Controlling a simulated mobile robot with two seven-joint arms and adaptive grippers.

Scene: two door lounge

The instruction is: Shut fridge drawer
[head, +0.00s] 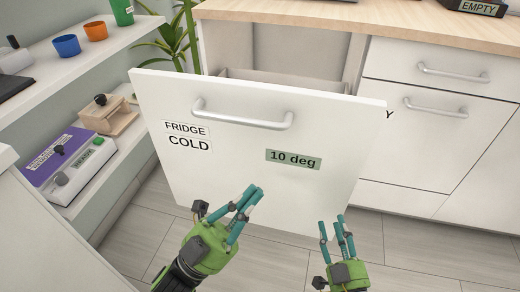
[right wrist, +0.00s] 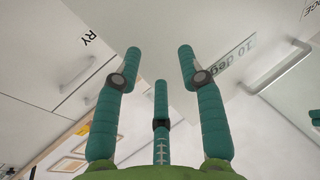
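The fridge drawer (head: 240,150) is pulled out of the cabinet, with its white front towards me. Its front carries the labels "FRIDGE COLD" and "10 deg" and a grey bar handle (head: 243,115). My left gripper (head: 250,193) is in front of the drawer's lower middle, its teal fingers close together; nothing shows between them. Whether it touches the front cannot be told. My right gripper (head: 338,222) is at the drawer front's lower right, fingers apart and empty. In the right wrist view its open fingers (right wrist: 158,75) point towards the white front with the "10 deg" label.
The counter (head: 300,18) with a wooden top runs behind the drawer. Closed white drawers (head: 440,90) with bar handles are at the right. A shelf (head: 115,45) with cups and a purple-topped box (head: 65,160) stand at the left. Tiled floor (head: 440,250) is clear below.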

